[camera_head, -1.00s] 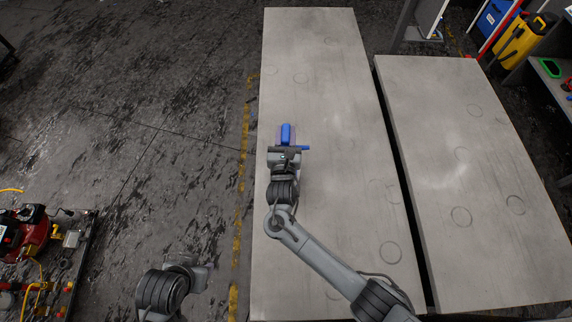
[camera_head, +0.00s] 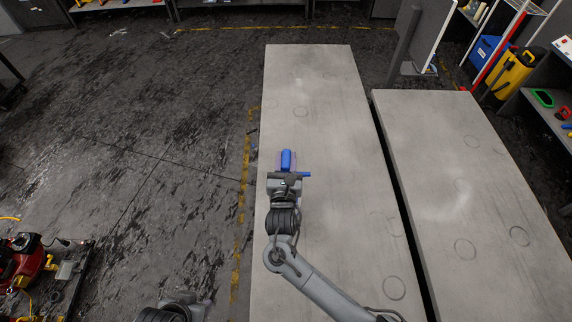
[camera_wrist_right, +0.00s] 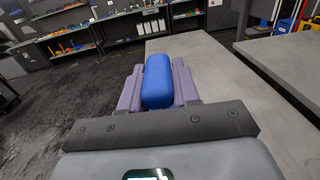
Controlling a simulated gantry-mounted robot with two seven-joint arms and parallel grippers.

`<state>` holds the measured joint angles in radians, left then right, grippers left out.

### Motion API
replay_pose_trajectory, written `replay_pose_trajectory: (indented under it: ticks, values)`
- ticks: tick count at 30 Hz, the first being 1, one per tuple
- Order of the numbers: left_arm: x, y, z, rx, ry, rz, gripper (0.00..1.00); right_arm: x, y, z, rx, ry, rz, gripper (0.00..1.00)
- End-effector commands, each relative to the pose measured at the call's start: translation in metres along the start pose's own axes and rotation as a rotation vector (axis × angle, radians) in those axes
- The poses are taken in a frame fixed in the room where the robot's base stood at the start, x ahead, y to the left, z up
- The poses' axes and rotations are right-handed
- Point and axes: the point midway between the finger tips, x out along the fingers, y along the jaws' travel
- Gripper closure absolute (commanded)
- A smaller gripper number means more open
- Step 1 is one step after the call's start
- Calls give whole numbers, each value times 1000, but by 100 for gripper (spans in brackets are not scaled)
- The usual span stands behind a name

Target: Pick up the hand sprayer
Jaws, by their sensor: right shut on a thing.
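The hand sprayer shows as a rounded blue body (camera_head: 286,160) over the near-left part of the long grey table. A thin blue piece of it sticks out to the right. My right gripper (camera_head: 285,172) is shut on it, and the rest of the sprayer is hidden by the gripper. In the right wrist view the blue body (camera_wrist_right: 158,80) sits between the two purple-grey fingers. I cannot tell whether it touches the tabletop. My left gripper (camera_head: 200,300) is only partly in view at the bottom edge, and its jaws are not clear.
The long grey table (camera_head: 310,85) is otherwise bare. A second grey table (camera_head: 440,140) stands to its right across a narrow gap. A red machine (camera_head: 25,262) is on the floor at lower left. Shelves with a yellow case (camera_head: 512,72) are at upper right.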

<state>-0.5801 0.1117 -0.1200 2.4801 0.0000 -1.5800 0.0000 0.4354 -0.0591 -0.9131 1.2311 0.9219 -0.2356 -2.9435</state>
Motion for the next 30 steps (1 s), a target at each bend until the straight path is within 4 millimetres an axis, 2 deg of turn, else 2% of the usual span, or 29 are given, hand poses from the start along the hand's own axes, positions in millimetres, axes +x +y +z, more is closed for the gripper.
replay_pose_trajectory:
  ticks: [8,21,30]
  values:
    - [-6,-1,-2,4,-1,-3,57,-11,-22,18,1,-5,1,100]
    - [-17,-4,-5,14,-2,-11,57,-43,-84,60,0,-5,2,100]
    - [-20,-3,-6,8,-1,-7,57,-53,-101,71,2,-4,1,100]
